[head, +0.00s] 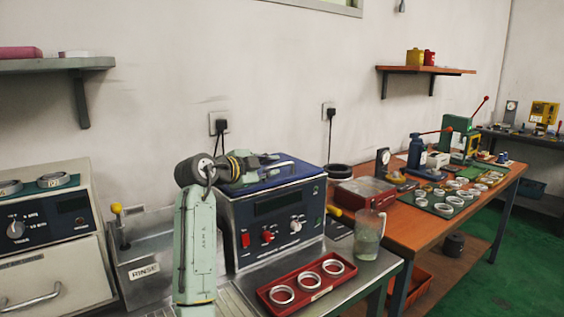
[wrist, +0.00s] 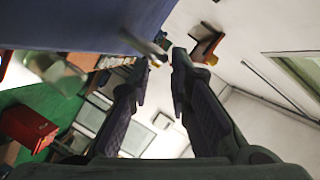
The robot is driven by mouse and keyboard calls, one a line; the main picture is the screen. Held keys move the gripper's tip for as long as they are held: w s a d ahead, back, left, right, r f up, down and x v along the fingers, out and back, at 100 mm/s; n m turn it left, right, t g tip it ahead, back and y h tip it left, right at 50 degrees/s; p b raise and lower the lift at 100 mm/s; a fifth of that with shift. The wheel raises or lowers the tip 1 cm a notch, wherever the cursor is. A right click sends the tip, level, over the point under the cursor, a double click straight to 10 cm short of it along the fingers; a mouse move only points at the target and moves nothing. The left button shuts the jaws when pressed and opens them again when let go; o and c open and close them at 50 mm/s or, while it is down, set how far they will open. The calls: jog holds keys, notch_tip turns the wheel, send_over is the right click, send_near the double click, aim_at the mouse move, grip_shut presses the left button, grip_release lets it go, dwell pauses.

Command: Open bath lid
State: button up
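The bath is a dark blue box (head: 272,228) with red switches and a white knob on its front. Its blue lid (head: 308,172) looks shut and flat on top; a blue surface, apparently the lid, fills the upper left of the wrist view (wrist: 85,18). A grey bar, apparently the lid handle (wrist: 143,43), shows close to the fingertips; contact cannot be told.
A red tray (head: 307,303) with three rings lies in front of the bath. A glass jug (head: 369,236) stands to the right. The rinse tank (head: 150,262) is at left. The wall (head: 270,70) stands close behind. An orange bench (head: 420,228) holds presses and rings.

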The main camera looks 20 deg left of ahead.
aim_at(278, 166)
jog(key=shift+p+x, duration=0.7)
jog(key=shift+x, duration=2.05)
jog(key=shift+c, duration=0.4)
grip_shut()
